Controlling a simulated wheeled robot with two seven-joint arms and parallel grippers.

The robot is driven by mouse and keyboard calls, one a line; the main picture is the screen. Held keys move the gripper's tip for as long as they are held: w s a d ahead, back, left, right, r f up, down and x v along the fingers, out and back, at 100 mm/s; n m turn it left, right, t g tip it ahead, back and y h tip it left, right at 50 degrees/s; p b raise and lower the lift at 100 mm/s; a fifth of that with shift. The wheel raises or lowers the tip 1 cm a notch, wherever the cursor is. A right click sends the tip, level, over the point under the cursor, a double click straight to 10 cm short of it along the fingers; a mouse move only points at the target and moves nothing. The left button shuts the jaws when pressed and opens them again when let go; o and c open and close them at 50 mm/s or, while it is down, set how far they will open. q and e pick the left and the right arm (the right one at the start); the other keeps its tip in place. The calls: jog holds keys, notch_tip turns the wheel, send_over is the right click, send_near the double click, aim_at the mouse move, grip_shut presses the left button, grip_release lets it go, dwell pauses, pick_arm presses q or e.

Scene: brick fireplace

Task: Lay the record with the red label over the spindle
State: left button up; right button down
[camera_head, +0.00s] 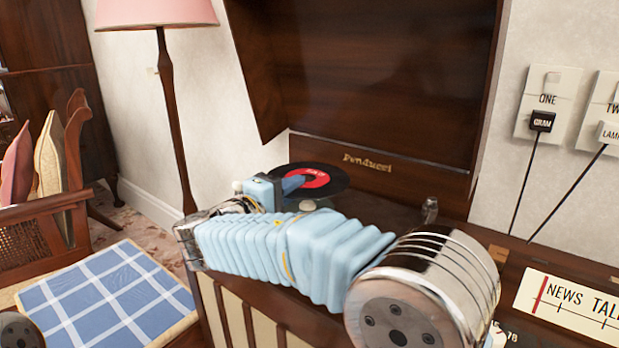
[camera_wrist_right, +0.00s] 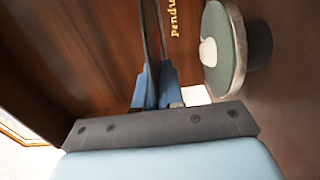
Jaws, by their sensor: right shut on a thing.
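The black record with the red label (camera_head: 318,178) is held near its edge by my right gripper (camera_head: 290,184), above the open record cabinet. In the right wrist view the blue fingers of my right gripper (camera_wrist_right: 155,85) are shut on the record (camera_wrist_right: 152,30), seen nearly edge-on. The turntable platter (camera_wrist_right: 228,82), green-grey with a metal rim, lies below and apart from the record, with a pale round piece (camera_wrist_right: 207,51) at its middle. In the head view my right arm hides most of the deck; I cannot tell how the record's hole lines up with the spindle. My left gripper is out of view.
The cabinet's raised wooden lid (camera_head: 390,75) stands behind the record. A glassy upright piece (camera_head: 430,210) is at the deck's right. A pink-shaded lamp (camera_head: 157,12) stands behind, and a blue checked cloth (camera_head: 105,298) lies at lower left.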

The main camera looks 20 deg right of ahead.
aim_at(294, 209)
dwell(0.4)
jog(key=shift+f+b, duration=0.2)
jog(key=shift+b, duration=0.15)
notch_tip(294, 209, down, 2)
jog(key=shift+s+f+b, duration=0.1)
jog(key=shift+b, duration=0.85)
jog(key=shift+f+b, duration=0.65)
jog(key=shift+f, duration=0.1)
jog(key=shift+b, duration=0.7)
dwell(1.6)
jog(key=shift+f+b, duration=0.3)
jog(key=shift+f, duration=0.05)
